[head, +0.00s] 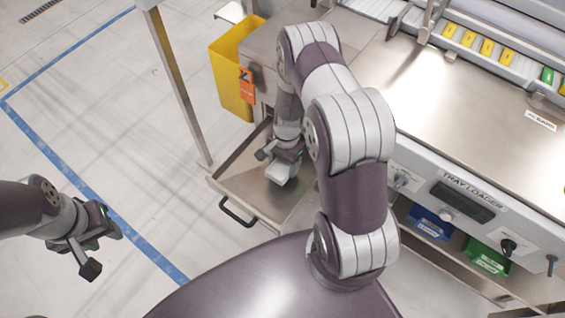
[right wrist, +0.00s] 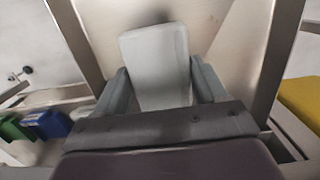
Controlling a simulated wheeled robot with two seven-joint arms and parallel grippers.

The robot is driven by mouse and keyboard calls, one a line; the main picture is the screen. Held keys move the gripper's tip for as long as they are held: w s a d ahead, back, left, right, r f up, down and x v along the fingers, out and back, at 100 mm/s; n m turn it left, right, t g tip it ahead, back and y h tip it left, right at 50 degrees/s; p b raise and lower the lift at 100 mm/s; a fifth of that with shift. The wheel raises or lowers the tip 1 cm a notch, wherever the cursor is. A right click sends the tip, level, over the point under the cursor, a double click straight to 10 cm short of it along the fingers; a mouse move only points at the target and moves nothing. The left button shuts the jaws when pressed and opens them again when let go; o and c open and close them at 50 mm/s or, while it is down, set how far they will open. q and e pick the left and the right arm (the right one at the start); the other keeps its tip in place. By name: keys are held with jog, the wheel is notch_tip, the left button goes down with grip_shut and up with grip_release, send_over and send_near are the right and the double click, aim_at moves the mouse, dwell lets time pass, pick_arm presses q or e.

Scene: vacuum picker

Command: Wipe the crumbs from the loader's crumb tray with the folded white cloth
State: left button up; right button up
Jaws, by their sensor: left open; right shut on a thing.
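The crumb tray (head: 235,188) is a shallow metal drawer with a black handle (head: 238,212), pulled out from the tray loader (head: 472,193). My right gripper (head: 276,165) is over the tray and shut on the folded white cloth (head: 281,171). In the right wrist view the cloth (right wrist: 156,62) sits between the two fingers (right wrist: 157,85), above the tray floor (right wrist: 104,22). I cannot tell whether the cloth touches the floor. No crumbs can be made out; my right arm hides part of the tray. My left gripper (head: 104,250) is open and empty, out over the floor.
A yellow bin (head: 232,72) with an orange tag (head: 247,86) stands beyond the tray. A metal post (head: 180,85) rises by the tray's left corner. Blue (head: 429,222) and green (head: 487,258) bins sit under the loader's panel. The floor at left is clear.

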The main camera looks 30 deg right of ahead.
aim_at(282, 165)
notch_tip(282, 165, up, 3)
jog(key=shift+d+f+p, duration=0.1)
jog(key=shift+p, duration=0.95)
jog(key=shift+r+p, duration=0.75)
jog(key=shift+r, duration=0.15)
